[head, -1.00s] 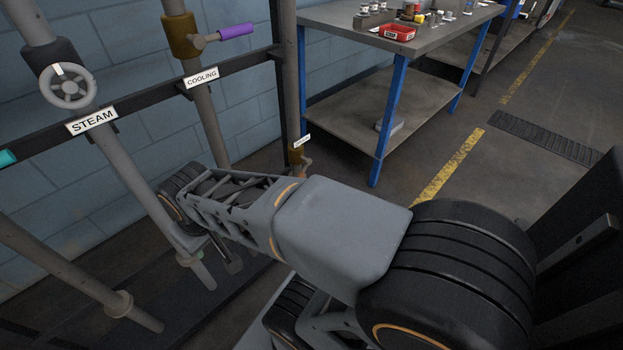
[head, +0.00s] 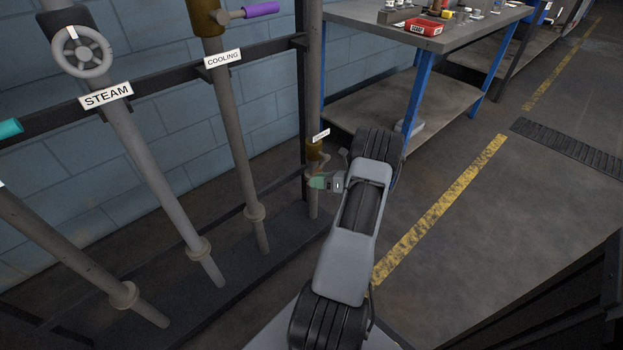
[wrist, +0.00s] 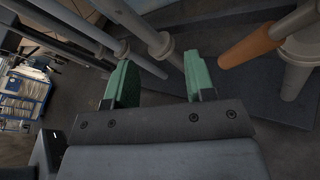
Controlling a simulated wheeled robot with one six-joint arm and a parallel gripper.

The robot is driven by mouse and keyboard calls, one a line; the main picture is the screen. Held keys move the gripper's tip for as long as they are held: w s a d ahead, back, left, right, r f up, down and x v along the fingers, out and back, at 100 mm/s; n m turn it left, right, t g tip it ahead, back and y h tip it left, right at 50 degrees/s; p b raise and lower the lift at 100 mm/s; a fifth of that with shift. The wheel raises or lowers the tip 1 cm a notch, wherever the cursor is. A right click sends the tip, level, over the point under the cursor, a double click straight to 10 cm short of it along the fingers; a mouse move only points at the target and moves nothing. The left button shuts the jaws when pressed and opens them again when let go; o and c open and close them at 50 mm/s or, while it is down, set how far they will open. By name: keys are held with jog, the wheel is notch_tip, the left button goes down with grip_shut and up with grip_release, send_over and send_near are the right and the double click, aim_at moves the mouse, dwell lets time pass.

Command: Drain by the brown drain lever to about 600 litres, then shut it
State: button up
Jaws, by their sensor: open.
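The brown drain lever (wrist: 252,46) shows in the upper right of the wrist view, joined to a grey pipe fitting. My gripper (wrist: 160,68) is open, its two green fingers apart with nothing held between them. The lever lies to the right of the right finger, outside the jaws, with a gap showing. In the head view my gripper (head: 319,182) is low beside the rightmost pipe, just below the brown valve body (head: 314,151). The lever is small and partly hidden there by my gripper and wrist. The tag above the valve is too small to read. No litre readout shows.
The steam handwheel (head: 82,52) and the purple cooling lever (head: 261,9) are on pipes to the left. A dark rail (head: 160,88) crosses the pipes. A blue-legged workbench (head: 411,100) stands behind my arm. The floor to the right is open.

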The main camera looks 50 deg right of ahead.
jog(key=s+d+f+m+t+h, duration=0.4)
jog(key=s+d+f+m, duration=0.1)
jog(key=d+f+m, duration=0.15)
jog(key=d+b+x, duration=0.1)
jog(key=b+x, duration=0.3)
jog(key=x, duration=0.9)
jog(key=shift+w, duration=0.1)
grip_shut()
